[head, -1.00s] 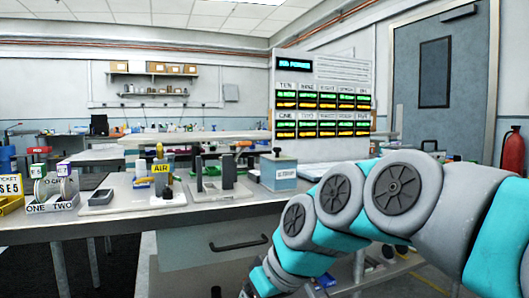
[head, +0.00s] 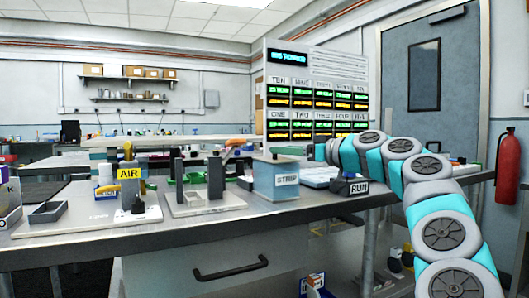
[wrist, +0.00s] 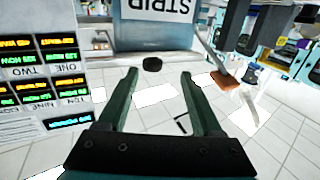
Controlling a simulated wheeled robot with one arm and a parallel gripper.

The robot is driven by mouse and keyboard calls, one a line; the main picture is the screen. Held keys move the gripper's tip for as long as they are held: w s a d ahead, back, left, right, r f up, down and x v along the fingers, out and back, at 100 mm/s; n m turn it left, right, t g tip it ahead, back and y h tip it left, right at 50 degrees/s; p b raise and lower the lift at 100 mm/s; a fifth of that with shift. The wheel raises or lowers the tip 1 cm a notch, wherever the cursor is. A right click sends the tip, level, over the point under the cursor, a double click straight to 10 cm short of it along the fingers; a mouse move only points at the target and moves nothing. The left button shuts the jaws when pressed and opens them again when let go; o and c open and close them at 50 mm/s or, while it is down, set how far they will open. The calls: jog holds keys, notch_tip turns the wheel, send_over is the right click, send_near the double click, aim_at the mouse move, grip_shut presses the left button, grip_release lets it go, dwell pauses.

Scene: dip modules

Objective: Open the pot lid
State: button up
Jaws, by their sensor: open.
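The pot is a blue-grey box labelled STRIP (head: 288,181), standing upright on the bench. Its flat grey lid (head: 266,159) is on it, with a small black knob on top. In the wrist view the pot is upside down at the top (wrist: 140,30), and the round black knob (wrist: 152,64) hangs below it in the picture. My gripper (wrist: 160,74) is open and empty. The knob appears just beyond and between the fingertips, apart from them.
A RUN box (head: 350,187) stands right of the pot. Left of it are a plate with dark upright posts (head: 203,197) and an AIR-labelled stand (head: 129,186). A tall display board (head: 316,100) rises behind. The bench front edge and drawer are nearest.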

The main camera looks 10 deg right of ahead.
aim_at(266, 158)
jog(key=shift+w+d, duration=0.2)
jog(key=shift+w, duration=0.55)
jog(key=shift+p+x, duration=1.25)
jog(key=shift+x, duration=2.55)
grip_shut()
